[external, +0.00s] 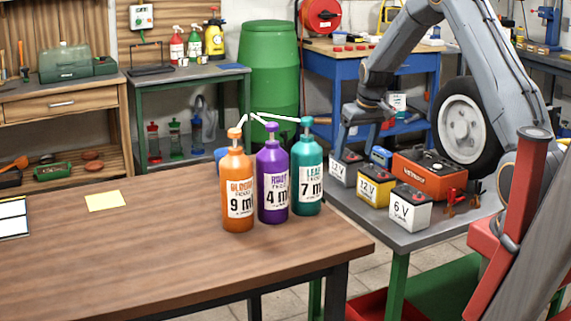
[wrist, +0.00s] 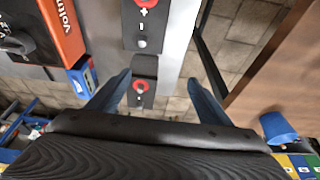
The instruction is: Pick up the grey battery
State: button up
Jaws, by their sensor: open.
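The grey battery (external: 346,169), marked 12 V, stands upright at the far left end of the grey bench. My gripper (external: 357,138) is above it, pointing down, open and empty. In the wrist view my gripper's two blue-grey fingers (wrist: 160,78) are spread. The dark top of a battery with a red cap (wrist: 143,90) shows between and below them; this appears to be the grey battery. Its lower part is hidden by my gripper. I cannot tell the exact height gap.
A yellow battery (external: 373,189) and a white 6 V battery (external: 408,210) stand nearer on the bench. An orange charger (external: 432,172) and a small blue box (external: 380,155) are beside them. Three pump bottles (external: 272,187) stand on the wooden table (external: 150,245) to the left.

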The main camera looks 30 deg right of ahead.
aim_at(348, 155)
jog(key=shift+t, duration=0.3)
jog(key=w+d, duration=0.1)
jog(key=w, duration=0.1)
jog(key=w+d+f, duration=0.1)
jog(key=w, duration=0.1)
jog(key=w+d, duration=0.1)
jog(key=w, duration=0.1)
jog(key=shift+f, duration=0.4)
jog(key=shift+d+p+x, duration=0.2)
jog(key=shift+p+x, duration=0.85)
jog(key=shift+x, duration=2.7)
jog(key=shift+w+r, duration=0.1)
jog(key=shift+w, duration=0.1)
jog(key=c, duration=1.8)
jog(key=shift+w+r, duration=0.1)
jog(key=shift+r, duration=0.05)
grip_shut()
jog(key=shift+r, duration=0.1)
